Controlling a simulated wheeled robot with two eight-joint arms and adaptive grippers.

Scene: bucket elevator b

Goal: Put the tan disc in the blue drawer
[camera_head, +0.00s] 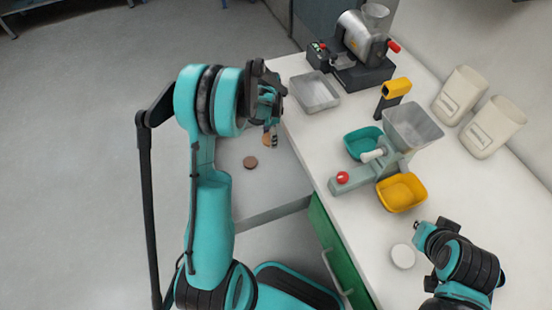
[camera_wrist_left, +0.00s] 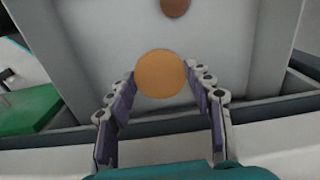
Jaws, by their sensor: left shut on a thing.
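The tan disc (camera_wrist_left: 161,74) sits between the two fingertips of my left gripper (camera_wrist_left: 162,82), which is shut on it by its edges. In the head view the disc (camera_head: 267,140) is partly hidden below my left gripper (camera_head: 270,133). It is over an open drawer (camera_head: 285,180) with a grey interior; the wrist view also shows this drawer (camera_wrist_left: 110,55). The colour of the drawer's front is hidden in the head view. A brown disc (camera_head: 250,162) lies inside this drawer. My right gripper (camera_head: 419,230) is over the counter; its fingers are too small to judge.
A closed green drawer (camera_head: 325,240) is beside the open one. On the white counter (camera_head: 300,125) are a white disc (camera_head: 402,256), yellow bowl (camera_head: 402,193), teal bowl (camera_head: 358,146), grey tray (camera_head: 315,92), a hopper device (camera_head: 410,128), scanner (camera_head: 392,95) and two cream containers (camera_head: 492,128).

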